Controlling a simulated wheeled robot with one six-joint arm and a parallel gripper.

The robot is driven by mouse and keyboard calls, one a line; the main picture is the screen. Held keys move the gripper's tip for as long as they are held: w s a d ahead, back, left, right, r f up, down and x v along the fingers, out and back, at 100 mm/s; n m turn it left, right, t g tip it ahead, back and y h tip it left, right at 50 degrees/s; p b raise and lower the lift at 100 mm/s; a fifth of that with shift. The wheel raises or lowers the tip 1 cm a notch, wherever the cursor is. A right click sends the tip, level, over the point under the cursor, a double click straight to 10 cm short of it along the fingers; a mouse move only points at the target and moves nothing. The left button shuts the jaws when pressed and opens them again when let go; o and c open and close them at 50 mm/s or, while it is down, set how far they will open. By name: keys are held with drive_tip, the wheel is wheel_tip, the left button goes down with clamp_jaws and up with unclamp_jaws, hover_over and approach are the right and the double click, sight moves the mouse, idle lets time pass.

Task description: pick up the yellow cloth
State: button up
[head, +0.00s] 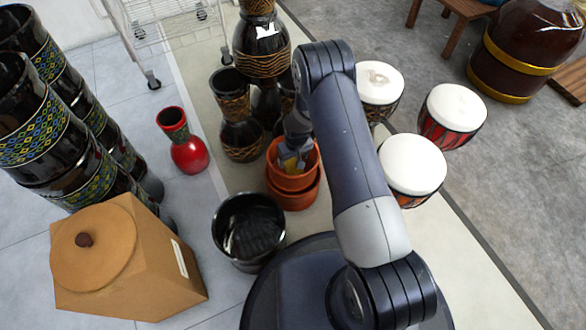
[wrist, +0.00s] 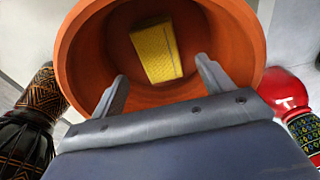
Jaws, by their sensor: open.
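The yellow cloth (wrist: 157,52) lies inside an orange-brown clay pot (wrist: 82,50), on its inner floor or wall, and looks like a folded yellow block in the wrist view. In the head view a bit of the cloth (head: 290,165) shows in the pot (head: 291,184), partly hidden by my gripper. My gripper (wrist: 160,80) is open, with its two fingers apart and reaching into the pot's mouth. The cloth shows beyond and between the fingertips, and I see no contact with it. In the head view my gripper (head: 294,153) points down into the pot.
A black pot (head: 248,230) stands just in front of the clay pot. A red vase (head: 187,153) and dark goblet drums (head: 239,140) stand to the left and behind. White-topped drums (head: 412,168) stand to the right. A wooden box (head: 130,262) is at front left.

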sight(293, 166)
wheel_tip(293, 166, down, 5)
drive_tip(key=shift+w+r+b, duration=0.1)
drive_tip(key=shift+r+b, duration=0.05)
drive_tip(key=shift+b, duration=0.9)
drive_tip(key=shift+r, duration=0.1)
drive_tip(key=shift+c, duration=0.3)
drive_tip(key=c, duration=1.1)
wheel_tip(293, 166, up, 10)
drive_tip(key=p, duration=0.4)
